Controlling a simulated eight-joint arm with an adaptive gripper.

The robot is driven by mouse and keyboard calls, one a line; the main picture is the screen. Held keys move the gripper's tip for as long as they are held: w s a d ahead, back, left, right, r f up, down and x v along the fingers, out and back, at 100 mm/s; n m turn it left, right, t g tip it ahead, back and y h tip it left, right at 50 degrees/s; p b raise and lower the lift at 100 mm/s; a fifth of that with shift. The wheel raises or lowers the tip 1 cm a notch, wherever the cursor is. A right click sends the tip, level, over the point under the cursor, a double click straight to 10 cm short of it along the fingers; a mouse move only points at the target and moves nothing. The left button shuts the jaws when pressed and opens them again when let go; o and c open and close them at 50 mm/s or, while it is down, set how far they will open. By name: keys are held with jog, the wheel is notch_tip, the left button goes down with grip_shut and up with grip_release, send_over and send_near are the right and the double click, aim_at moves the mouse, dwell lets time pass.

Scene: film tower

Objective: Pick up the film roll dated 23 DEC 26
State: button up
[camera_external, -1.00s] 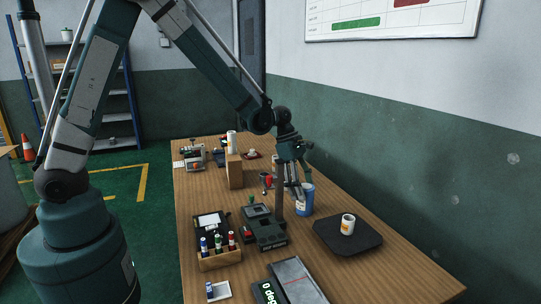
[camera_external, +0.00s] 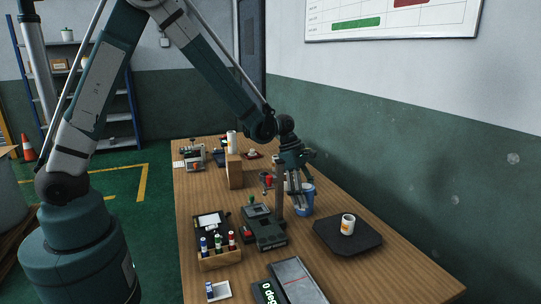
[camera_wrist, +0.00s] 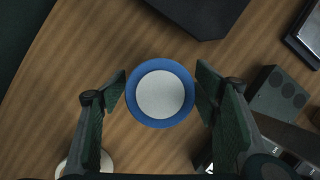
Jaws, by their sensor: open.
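A blue cylinder with a pale round top (camera_wrist: 160,94) lies between the two fingers of my gripper (camera_wrist: 160,88) in the wrist view, with a gap on each side. In the external view the blue cylinder (camera_external: 307,204) stands on the table, partly hidden by my gripper (camera_external: 297,192), which is at its upper part. My gripper is open. A white roll with an orange label (camera_external: 347,225) stands on a dark round-cornered tray (camera_external: 347,243). I cannot read any date, so I cannot tell which item is dated 23 DEC 26.
The wooden table (camera_external: 310,262) holds a dark grey device (camera_external: 263,229) left of the blue cylinder. A wooden holder (camera_external: 219,261) has several small coloured bottles. A tall brown block (camera_external: 235,171) stands farther back. Bare wood lies between the cylinder and the dark tray.

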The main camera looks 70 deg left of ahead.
aim_at(312, 213)
jog(key=shift+b+x, duration=0.5)
jog(key=shift+x, duration=1.65)
jog(key=c, duration=1.2)
